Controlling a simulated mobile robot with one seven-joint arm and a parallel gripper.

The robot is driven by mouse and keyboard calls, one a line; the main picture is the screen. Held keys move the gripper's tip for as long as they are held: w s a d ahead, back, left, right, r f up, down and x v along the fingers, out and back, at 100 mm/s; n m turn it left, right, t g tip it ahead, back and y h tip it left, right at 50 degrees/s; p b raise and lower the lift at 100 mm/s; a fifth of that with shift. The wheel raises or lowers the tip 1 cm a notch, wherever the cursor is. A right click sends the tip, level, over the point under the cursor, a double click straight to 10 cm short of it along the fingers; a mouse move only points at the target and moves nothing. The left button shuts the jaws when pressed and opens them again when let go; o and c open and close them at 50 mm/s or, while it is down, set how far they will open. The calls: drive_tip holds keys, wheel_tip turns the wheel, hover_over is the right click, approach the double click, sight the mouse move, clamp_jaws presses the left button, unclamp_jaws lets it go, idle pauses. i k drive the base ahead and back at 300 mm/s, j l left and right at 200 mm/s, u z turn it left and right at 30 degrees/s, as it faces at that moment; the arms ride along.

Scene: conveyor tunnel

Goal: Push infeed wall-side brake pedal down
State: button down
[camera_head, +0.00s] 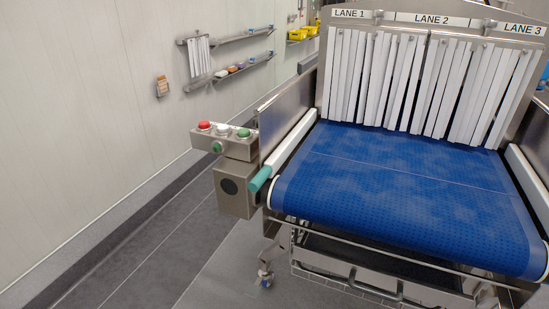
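Below the near left corner of the conveyor (400,185), on the wall side, a caster (265,272) stands on the grey floor under a metal leg. A small pale part shows low on this caster. It is too small to tell whether it is the brake pedal or whether it is up or down. My gripper is not in view.
The floor (150,265) toward the wall is clear.

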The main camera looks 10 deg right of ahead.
sight(254, 291)
drive_tip(key=i+j+u, duration=0.95)
drive_tip(key=i+u, duration=0.5)
drive_tip(key=i+z, duration=0.3)
drive_tip(key=i, duration=0.2)
drive_tip(key=i+j+z, duration=0.3)
drive_tip(key=i, duration=0.15)
drive_tip(key=i+l+z, duration=0.1)
drive_tip(key=i+z, duration=0.35)
drive_tip(key=z, duration=0.25)
drive_tip(key=i+z, duration=0.35)
drive_tip(key=i+l+z, duration=0.15)
drive_tip(key=i+z, duration=0.65)
drive_tip(key=i+j+z, duration=0.1)
drive_tip(key=i+z, duration=0.15)
drive_tip(key=i, duration=0.35)
drive_tip(key=i+j+z, duration=0.25)
drive_tip(key=i, duration=0.35)
drive_tip(key=i+j+z, duration=0.35)
drive_tip(key=i, duration=0.15)
drive_tip(key=i+j+z, duration=0.7)
drive_tip(key=j, duration=0.3)
drive_tip(key=i, duration=0.1)
